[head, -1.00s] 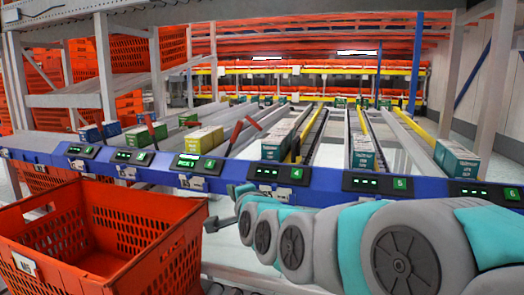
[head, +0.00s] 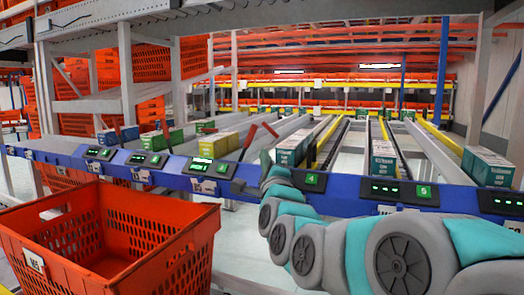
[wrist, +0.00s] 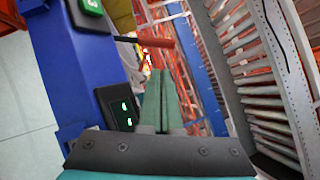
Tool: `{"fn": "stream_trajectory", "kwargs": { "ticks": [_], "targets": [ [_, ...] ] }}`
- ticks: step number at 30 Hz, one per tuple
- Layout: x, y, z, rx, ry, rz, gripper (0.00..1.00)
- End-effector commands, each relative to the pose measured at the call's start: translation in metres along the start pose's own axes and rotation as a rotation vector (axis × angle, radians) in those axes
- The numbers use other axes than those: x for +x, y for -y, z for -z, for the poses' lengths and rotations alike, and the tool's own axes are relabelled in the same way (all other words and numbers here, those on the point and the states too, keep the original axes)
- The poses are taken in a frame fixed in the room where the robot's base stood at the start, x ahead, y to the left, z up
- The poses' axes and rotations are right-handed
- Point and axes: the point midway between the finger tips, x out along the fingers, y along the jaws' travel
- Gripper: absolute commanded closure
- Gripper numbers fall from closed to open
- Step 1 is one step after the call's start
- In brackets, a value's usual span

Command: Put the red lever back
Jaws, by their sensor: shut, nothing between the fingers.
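Two red levers stand close together behind the blue rail near lane 3 in the head view. One red lever (head: 249,136) leans right, and the other red lever (head: 271,130) leans left. In the wrist view a red lever (wrist: 155,43) lies nearly level across the picture, just beyond my fingertips. My gripper (wrist: 158,72) is shut and empty, its green fingers together and apart from the lever. Which head-view lever the wrist view shows, I cannot tell.
The blue rail (head: 340,194) with lit displays runs across in front of the lanes. An orange tote (head: 100,262) stands front left. Yellow boxes (head: 218,143) and white-and-teal boxes (head: 291,150) sit on the lanes. More red levers (head: 166,132) stand to the left.

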Motion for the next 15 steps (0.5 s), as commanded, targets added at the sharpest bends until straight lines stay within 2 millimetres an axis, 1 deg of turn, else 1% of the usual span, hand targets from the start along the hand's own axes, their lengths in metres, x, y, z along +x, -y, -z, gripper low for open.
{"fn": "stream_trajectory", "kwargs": {
  "ticks": [4, 8, 15],
  "targets": [
    [0.017, -0.004, 0.001, -0.003, -0.001, -0.006, 1.00],
    [0.037, -0.001, 0.001, -0.002, -0.001, 0.001, 1.00],
    [0.070, -0.002, 0.001, -0.002, -0.001, -0.003, 1.00]
  ]
}}
